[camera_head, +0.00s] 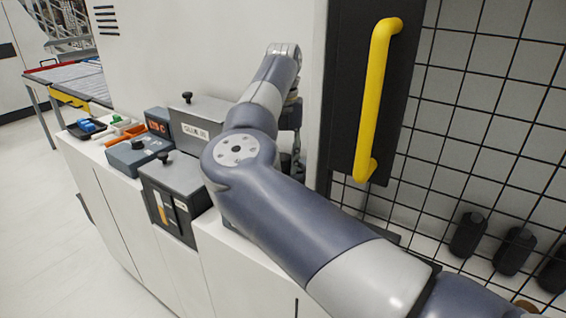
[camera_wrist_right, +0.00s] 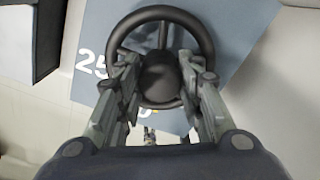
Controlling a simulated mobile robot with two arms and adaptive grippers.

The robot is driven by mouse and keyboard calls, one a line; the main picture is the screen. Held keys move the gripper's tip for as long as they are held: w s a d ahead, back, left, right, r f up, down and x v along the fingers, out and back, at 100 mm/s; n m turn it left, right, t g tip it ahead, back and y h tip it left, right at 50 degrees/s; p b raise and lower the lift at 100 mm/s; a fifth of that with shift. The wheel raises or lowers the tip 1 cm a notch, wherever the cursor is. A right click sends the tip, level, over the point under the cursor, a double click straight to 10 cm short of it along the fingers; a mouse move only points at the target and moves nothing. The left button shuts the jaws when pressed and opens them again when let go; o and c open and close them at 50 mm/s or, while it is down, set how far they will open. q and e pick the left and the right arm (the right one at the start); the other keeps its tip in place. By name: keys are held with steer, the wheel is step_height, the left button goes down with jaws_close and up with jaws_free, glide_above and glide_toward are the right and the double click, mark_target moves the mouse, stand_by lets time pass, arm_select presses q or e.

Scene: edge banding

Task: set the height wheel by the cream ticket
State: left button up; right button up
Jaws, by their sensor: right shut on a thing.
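The black height wheel (camera_wrist_right: 193,27) shows in the right wrist view, with a rim, a spoke and a round hub, over a blue-grey plate (camera_wrist_right: 105,28) with white numerals, "25" among them. My right gripper (camera_wrist_right: 158,82) is shut on the wheel, one finger on each side of the hub. In the head view my right arm hides the wheel and this gripper. I cannot make out a cream ticket in either view. My left gripper is not in view.
Grey boxes with black knobs (camera_head: 187,97) stand on the white cabinet. A small black tray (camera_head: 87,128) with blue pieces lies at its far left end. A yellow handle (camera_head: 378,95) on a dark panel and a black wire grid (camera_head: 490,120) stand to the right. The floor at left is clear.

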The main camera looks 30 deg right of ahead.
mark_target(284, 157)
steer(key=n+b, duration=0.1)
steer(key=n, duration=0.3)
steer(key=shift+d+n, duration=0.1)
steer(key=shift+n, duration=0.2)
steer(key=shift+r+n+b, duration=0.1)
steer(key=shift+n+b, duration=0.55)
steer(key=shift+n, duration=1.25)
steer(key=o, duration=1.1)
steer(key=shift+c, duration=0.2)
step_height(284, 157, up, 8)
steer(key=shift+f, duration=0.25)
